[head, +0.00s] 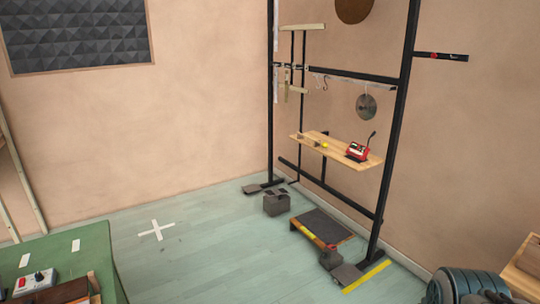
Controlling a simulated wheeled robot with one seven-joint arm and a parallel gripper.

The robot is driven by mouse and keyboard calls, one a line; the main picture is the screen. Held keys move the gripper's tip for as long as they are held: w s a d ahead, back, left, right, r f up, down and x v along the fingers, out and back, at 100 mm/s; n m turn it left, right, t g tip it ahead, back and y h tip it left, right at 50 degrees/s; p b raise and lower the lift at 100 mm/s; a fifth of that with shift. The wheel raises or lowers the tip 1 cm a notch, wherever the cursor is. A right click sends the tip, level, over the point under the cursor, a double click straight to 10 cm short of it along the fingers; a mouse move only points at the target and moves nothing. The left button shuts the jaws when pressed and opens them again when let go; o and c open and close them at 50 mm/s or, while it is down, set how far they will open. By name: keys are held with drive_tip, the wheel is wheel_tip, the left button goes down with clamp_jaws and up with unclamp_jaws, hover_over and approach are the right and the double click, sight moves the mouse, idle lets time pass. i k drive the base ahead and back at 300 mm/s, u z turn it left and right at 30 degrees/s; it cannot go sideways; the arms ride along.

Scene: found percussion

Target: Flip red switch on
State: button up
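A small light-grey box with a red switch (38,276) on its top lies on a green-covered surface (60,250) at the bottom left. It is too small to tell which way the switch is set. A red box (357,151) with a dark upright lever or stalk stands on the wooden shelf (335,149) of a black frame. I cannot tell from this view whether it also bears a switch. My gripper does not clearly show in the head view.
The black frame (397,120) stands against the right wall with a hanging metal disc (366,106). A grey block (276,204) and a low dark platform (322,225) are on the floor beneath. A ribbed teal drum-like thing (452,286) is at bottom right.

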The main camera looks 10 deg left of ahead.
sight(22, 281)
drive_tip(key=u, duration=0.6)
drive_tip(key=i, duration=1)
drive_tip(key=u, duration=1.8)
drive_tip(key=i, duration=0.75)
drive_tip(key=u, duration=0.6)
